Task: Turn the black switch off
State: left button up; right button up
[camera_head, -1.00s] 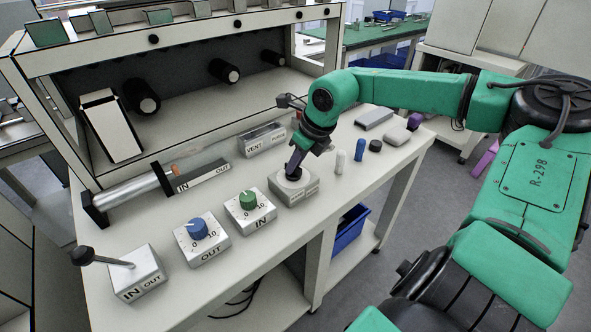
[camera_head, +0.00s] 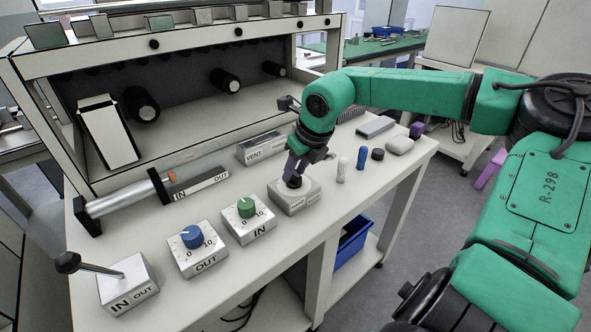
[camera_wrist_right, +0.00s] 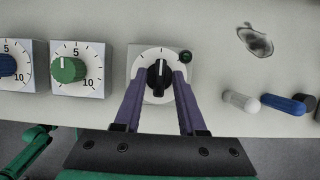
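The black switch (camera_wrist_right: 158,76) is a round knob with a white pointer line. It sits on a pale dial on a grey box (camera_head: 297,200). In the wrist view its pointer line points roughly up, and a small dark green button or lamp lies at the dial's upper right. My right gripper (camera_wrist_right: 160,78) is open, with one purple finger on each side of the knob. Contact with the knob cannot be made out. In the head view the right gripper (camera_head: 294,178) comes down over the knob and partly hides it. My left gripper is not in view.
A green knob (camera_head: 246,207), a blue knob (camera_head: 192,237) and a lever box (camera_head: 128,284) stand left of the switch. A VENT box (camera_head: 261,148) is behind it. A white peg (camera_head: 342,169), a blue peg (camera_head: 361,158) and a black cap (camera_head: 377,154) stand to its right.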

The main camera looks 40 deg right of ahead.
dwell(0.3)
jog(key=v, duration=1.4)
jog(key=shift+r, duration=0.3)
